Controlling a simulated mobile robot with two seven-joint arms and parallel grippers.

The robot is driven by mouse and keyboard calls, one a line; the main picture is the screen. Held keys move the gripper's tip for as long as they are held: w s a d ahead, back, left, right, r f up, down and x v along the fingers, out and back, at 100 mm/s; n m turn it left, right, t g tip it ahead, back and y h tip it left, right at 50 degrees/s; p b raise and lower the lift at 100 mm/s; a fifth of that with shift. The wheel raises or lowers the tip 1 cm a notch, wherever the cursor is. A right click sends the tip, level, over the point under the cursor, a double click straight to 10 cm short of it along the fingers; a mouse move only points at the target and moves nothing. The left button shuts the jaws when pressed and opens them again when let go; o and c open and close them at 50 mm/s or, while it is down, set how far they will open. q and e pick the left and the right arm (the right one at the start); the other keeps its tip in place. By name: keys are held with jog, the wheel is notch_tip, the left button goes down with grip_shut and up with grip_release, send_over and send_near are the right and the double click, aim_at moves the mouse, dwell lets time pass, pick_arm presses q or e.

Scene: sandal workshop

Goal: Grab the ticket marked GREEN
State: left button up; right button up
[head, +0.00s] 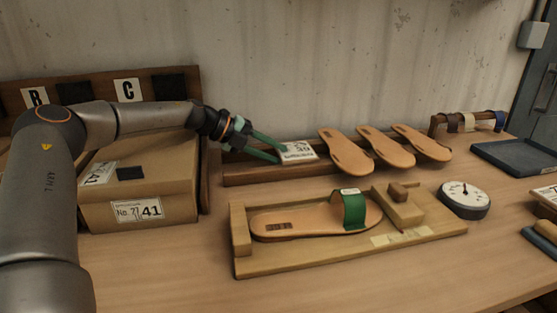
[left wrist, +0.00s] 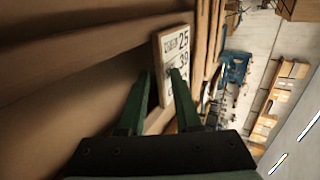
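A white ticket (head: 298,152) with dark print stands tilted in a wooden rack at the back of the bench. It also shows in the left wrist view (left wrist: 173,48), with figures that look like 25 and 39; I cannot read a colour word for certain. My left gripper (head: 279,150) has its two green fingers apart at the ticket's left side. In the left wrist view the fingertips (left wrist: 162,72) are spread, with the ticket's lower part between or just beyond them and partly hidden by one finger. I cannot tell whether they touch. My right gripper is not in view.
Several tan soles (head: 346,152) lean in the rack right of the ticket. A wooden jig (head: 330,262) holding a sandal with a green strap lies in front. A cardboard box (head: 150,185) stands under my left arm. A dial gauge (head: 464,199) and blue tray (head: 515,158) are right.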

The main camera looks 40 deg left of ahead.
pick_arm(q)
jog(key=shift+c, duration=0.8)
jog(key=shift+c, duration=1.2)
jog(key=shift+f, duration=0.1)
grip_shut()
jog(key=shift+s, duration=0.1)
jog(key=shift+f, duration=0.15)
jog(key=shift+r+p, duration=0.9)
jog(key=shift+r, duration=0.55)
